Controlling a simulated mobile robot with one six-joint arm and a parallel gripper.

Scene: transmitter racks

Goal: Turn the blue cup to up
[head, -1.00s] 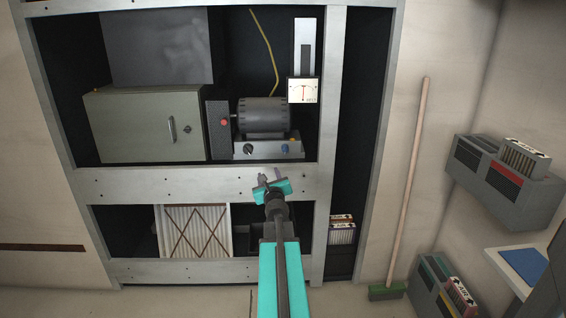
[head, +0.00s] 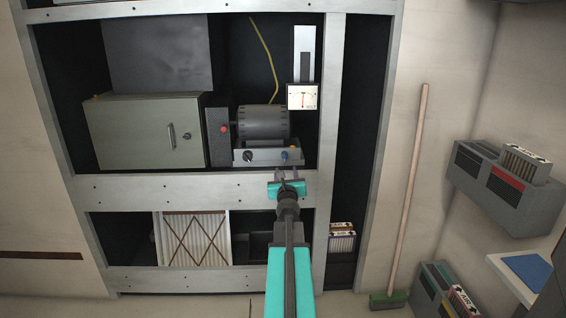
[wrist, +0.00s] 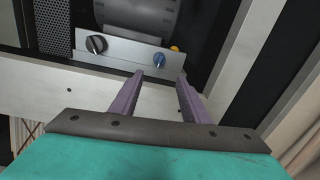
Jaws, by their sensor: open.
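My gripper (head: 288,173) is open and empty, just below and in front of the panel.
The rack's crossbar (head: 150,190) runs below the panel. A meter (head: 302,97) hangs above right, and a rack post (head: 326,150) stands right.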

